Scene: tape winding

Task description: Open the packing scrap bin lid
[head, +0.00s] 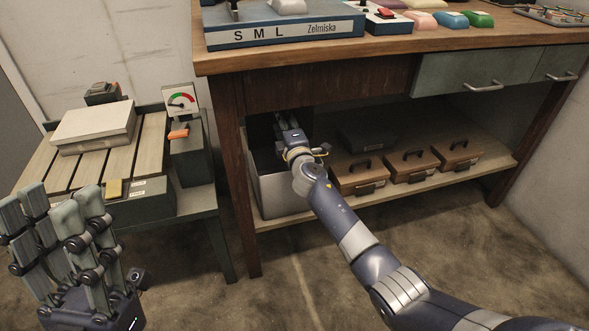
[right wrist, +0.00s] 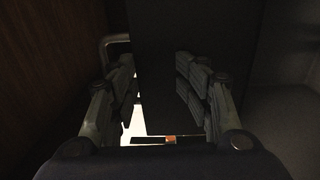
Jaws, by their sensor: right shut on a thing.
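The packing scrap bin (head: 282,196) is a pale metal box on the low shelf under the workbench, at its left end. Its top looks open and its inside is dark. A dark panel, which looks like the bin lid (right wrist: 160,55), stands raised in the right wrist view. My right gripper (head: 286,122) reaches in above the bin and is shut on the lid, though its fingertips are in deep shadow. In the right wrist view, its fingers (right wrist: 158,90) flank the panel's near edge. My left gripper (head: 55,208) is open and empty at the lower left.
Several brown cases (head: 408,168) with dark handles stand on the shelf (head: 350,205) right of the bin. A slatted side table (head: 85,165) stands at left. The floor in front is clear.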

